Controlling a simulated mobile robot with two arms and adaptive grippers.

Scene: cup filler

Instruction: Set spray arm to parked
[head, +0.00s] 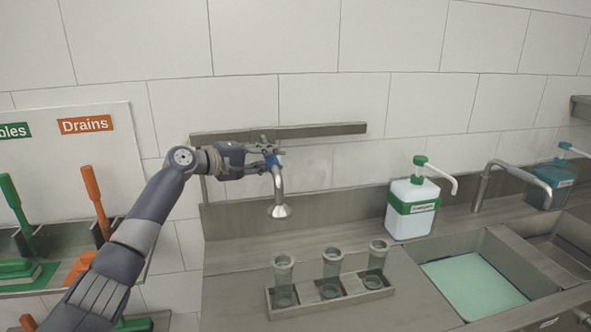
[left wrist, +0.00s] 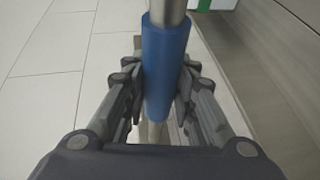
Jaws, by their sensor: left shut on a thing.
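The spray arm (head: 278,185) is a metal pipe with a flared nozzle that hangs down over the counter, in front of the wall rail. Its blue grip sleeve (left wrist: 166,65) fills the middle of the left wrist view. My left gripper (head: 268,160) comes in from the left and is shut on the blue sleeve. In the left wrist view its fingers (left wrist: 160,90) press on the sleeve from both sides. The pipe's mounting is partly hidden by the gripper. My right gripper is not in view.
A rack (head: 330,301) with three clear cups stands on the counter below and right of the nozzle. A white bottle with green pump (head: 411,208), a tap (head: 484,185) and a sink with greenish water (head: 473,287) are to the right. Hanging tools (head: 96,203) are at left.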

